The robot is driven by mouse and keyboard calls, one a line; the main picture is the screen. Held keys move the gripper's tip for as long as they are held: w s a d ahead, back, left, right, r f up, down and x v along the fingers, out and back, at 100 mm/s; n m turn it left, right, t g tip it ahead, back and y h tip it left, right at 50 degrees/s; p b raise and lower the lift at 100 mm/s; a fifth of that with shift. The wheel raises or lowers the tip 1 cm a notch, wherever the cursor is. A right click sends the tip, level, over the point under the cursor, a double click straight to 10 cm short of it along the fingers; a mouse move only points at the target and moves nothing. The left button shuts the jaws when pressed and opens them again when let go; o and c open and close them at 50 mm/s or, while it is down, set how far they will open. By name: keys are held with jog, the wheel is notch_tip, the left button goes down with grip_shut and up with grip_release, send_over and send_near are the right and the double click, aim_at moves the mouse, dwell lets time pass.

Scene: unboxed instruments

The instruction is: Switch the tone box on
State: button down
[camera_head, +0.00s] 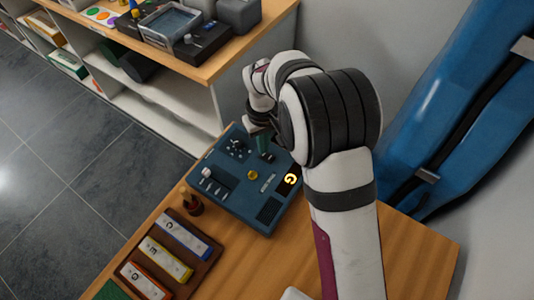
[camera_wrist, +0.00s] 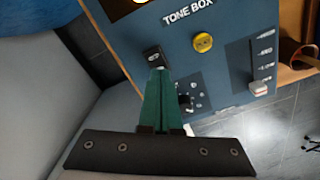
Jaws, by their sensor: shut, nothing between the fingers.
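The tone box (camera_head: 228,185) is a dark blue panel box lying on the wooden table; its "TONE BOX" lettering shows in the wrist view (camera_wrist: 225,60). A small black switch (camera_wrist: 153,53) sits on its face near the edge. My gripper (camera_wrist: 158,72) has green fingers, shut together with nothing between them. In the wrist view their tips are right at the switch; I cannot tell whether they touch it. In the head view my gripper (camera_head: 264,148) is over the box's upper right part, and the switch is hidden. A dark display (camera_head: 289,180) on the box shows a glowing yellow mark.
The box also has a yellow button (camera_wrist: 203,42) and a slider with a pale knob (camera_wrist: 258,87). A brown tray (camera_head: 172,275) with labelled bars lies at the front left, beside a wooden object (camera_head: 192,203). A shelf (camera_head: 215,65) stands behind; a blue case (camera_head: 440,110) is at right.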

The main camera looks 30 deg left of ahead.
jog(key=shift+r, duration=2.8)
jog(key=d+r+m, duration=0.5)
jog(key=d+r, duration=0.2)
jog(key=d, duration=0.5)
jog(key=s+d+r+m+y, duration=0.1)
jog(key=s+d+r+m, duration=0.1)
jog(key=s+d+m, duration=0.35)
jog(key=s+d+r+m, duration=0.2)
jog(key=s+d, duration=0.1)
jog(key=d, duration=0.5)
jog(key=s+d+f+m, duration=0.1)
jog(key=s+d+m, duration=0.3)
jog(key=s, duration=0.5)
jog(key=shift+d+f+m+y, duration=0.2)
jog(key=shift+d+m+y, duration=0.15)
jog(key=shift+m, duration=0.2)
